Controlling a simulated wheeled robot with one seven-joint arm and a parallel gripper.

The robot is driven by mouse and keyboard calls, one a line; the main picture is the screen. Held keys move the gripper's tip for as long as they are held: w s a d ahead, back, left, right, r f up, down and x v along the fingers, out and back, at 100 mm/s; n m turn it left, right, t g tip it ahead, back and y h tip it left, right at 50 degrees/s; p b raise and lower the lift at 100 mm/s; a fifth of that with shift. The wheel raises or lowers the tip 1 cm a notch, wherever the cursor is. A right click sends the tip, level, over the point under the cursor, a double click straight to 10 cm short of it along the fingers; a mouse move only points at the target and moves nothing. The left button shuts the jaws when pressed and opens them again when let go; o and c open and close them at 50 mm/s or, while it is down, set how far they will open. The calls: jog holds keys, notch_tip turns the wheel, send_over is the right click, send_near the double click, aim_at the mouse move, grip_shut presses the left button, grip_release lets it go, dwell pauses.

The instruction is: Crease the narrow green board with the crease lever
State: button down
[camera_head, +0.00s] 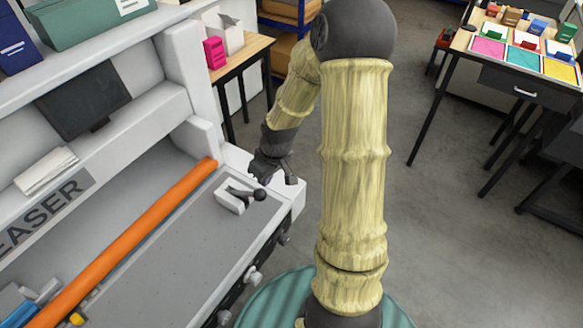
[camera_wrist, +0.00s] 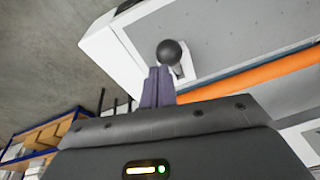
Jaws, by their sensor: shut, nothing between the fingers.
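The crease lever (camera_head: 240,194) is a dark handle with a round black knob in a white bracket, at the right end of the creaser's grey bed. Its knob (camera_wrist: 172,53) shows in the wrist view just beyond my fingertips; I cannot tell whether they touch it. My gripper (camera_head: 268,170) is shut and empty, just behind the lever in the head view. Its closed fingers (camera_wrist: 157,85) show in the wrist view. I cannot make out a narrow green board on the bed in either view.
An orange bar (camera_head: 135,235) runs along the grey bed (camera_head: 150,265). A dark screen (camera_head: 85,100) and a teal box (camera_head: 85,20) are at upper left. A table with coloured sheets (camera_head: 525,55) stands at right. Open floor (camera_head: 450,220) lies between.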

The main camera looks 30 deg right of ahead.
jog(key=s+d+r, duration=0.4)
jog(key=s+r, duration=0.1)
jog(key=s, duration=0.1)
jog(key=shift+s+r+b, duration=0.35)
jog(key=shift+r+b, duration=0.05)
jog(key=shift+s+d, duration=0.1)
jog(key=shift+d, duration=0.15)
jog(key=shift+s, duration=0.1)
jog(key=s+a+r+m+h+b, duration=0.1)
jog(key=s+a+r+m, duration=0.1)
jog(key=a, duration=0.8)
jog(key=s+m, duration=0.1)
jog(key=s, duration=0.1)
jog(key=shift+s+r+m+t+h+b, duration=0.3)
jog(key=shift+b, duration=0.05)
